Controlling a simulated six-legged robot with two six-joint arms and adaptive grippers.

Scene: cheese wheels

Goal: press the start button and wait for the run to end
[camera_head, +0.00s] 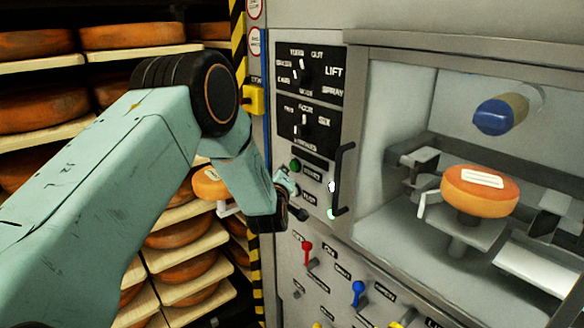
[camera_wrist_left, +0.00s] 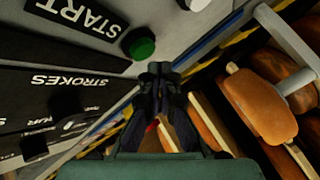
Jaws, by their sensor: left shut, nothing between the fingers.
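The green start button (camera_head: 295,166) sits on the machine's front panel, beside a dark label. It also shows in the left wrist view (camera_wrist_left: 139,43), next to the START label (camera_wrist_left: 78,17). My left gripper (camera_head: 291,196) is shut and empty, just below the button in the head view. In the left wrist view its closed fingertips (camera_wrist_left: 160,72) point toward the panel near the button; I cannot tell whether they touch it. An orange cheese wheel (camera_head: 480,192) with a white label rests on a support inside the machine's bay, below a blue-ended cylinder (camera_head: 500,115). My right gripper is not in view.
A dark vertical handle (camera_head: 342,178) stands out right of the button. Dial panels (camera_head: 305,72) are above; red (camera_head: 307,250) and blue (camera_head: 358,291) levers are below. A yellow box (camera_head: 253,99) sits on the left edge, beside shelves of cheese wheels (camera_head: 134,36).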

